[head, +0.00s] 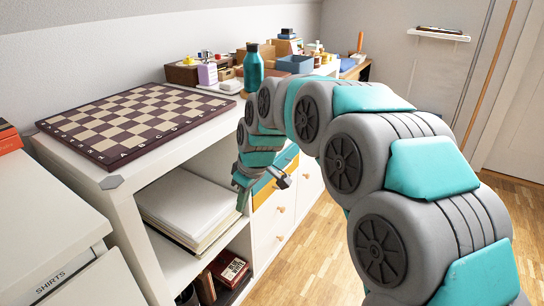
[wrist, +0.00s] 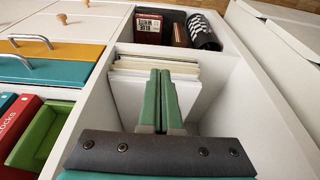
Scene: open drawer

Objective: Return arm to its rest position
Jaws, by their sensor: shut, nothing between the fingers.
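My arm curves from the lower right to the middle of the head view. My gripper (head: 241,203) points down in front of the white shelf unit (head: 125,205). In the wrist view its two green fingers (wrist: 158,98) lie together with nothing between them. Beside it in the head view is an orange drawer front (head: 264,193), partly hidden by my gripper. The wrist view shows the orange drawer (wrist: 55,50) and a teal drawer (wrist: 42,72) with metal handles. I cannot tell how far either drawer is pulled out.
A chessboard (head: 135,120) and a teal bottle (head: 253,70) stand on the unit's top. A white cabinet (head: 45,220) is at the left. Wooden floor (head: 310,245) is clear beyond my arm.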

